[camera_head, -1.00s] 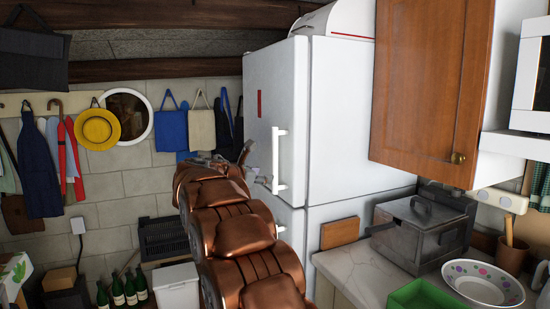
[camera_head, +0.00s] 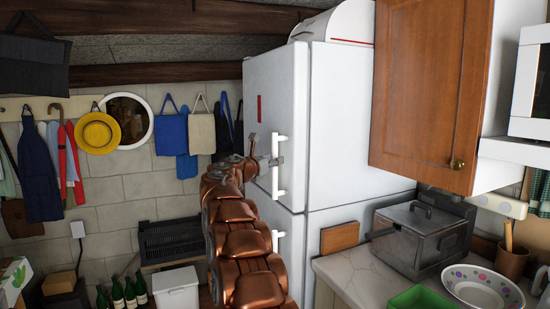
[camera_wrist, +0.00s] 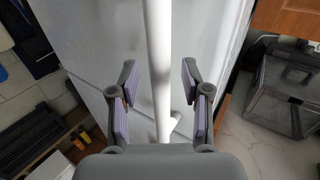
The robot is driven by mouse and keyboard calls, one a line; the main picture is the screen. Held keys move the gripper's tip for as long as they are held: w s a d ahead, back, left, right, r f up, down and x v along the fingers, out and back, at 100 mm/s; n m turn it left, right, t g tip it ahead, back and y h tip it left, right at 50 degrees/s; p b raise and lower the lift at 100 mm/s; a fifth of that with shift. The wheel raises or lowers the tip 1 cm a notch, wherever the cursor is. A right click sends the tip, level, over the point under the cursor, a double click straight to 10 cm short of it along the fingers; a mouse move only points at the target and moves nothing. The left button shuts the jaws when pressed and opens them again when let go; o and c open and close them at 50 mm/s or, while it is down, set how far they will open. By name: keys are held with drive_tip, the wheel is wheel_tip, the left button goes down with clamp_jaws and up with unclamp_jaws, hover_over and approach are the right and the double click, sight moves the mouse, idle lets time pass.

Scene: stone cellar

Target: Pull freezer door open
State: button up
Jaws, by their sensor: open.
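The white fridge-freezer stands in the middle of the head view, with its upper door (camera_head: 268,100) shut. A vertical white bar handle (camera_head: 280,180) is on that door, and a second handle (camera_head: 278,238) shows on the lower door. My gripper (camera_head: 272,159) is at the upper handle, partly hidden by my wrist. In the wrist view the upper handle (camera_wrist: 158,50) runs between the two open fingers of my gripper (camera_wrist: 159,83). I see gaps between each finger and the bar.
A wooden wall cupboard (camera_head: 415,90) hangs to the right. A counter (camera_head: 360,268) below it holds a metal box (camera_head: 420,240), a dotted bowl (camera_head: 482,284) and a green tray (camera_head: 423,298). A white bin (camera_head: 176,285) and bottles (camera_head: 130,292) stand at the lower left.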

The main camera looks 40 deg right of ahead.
drive_tip(key=shift+x, duration=0.85)
clamp_jaws()
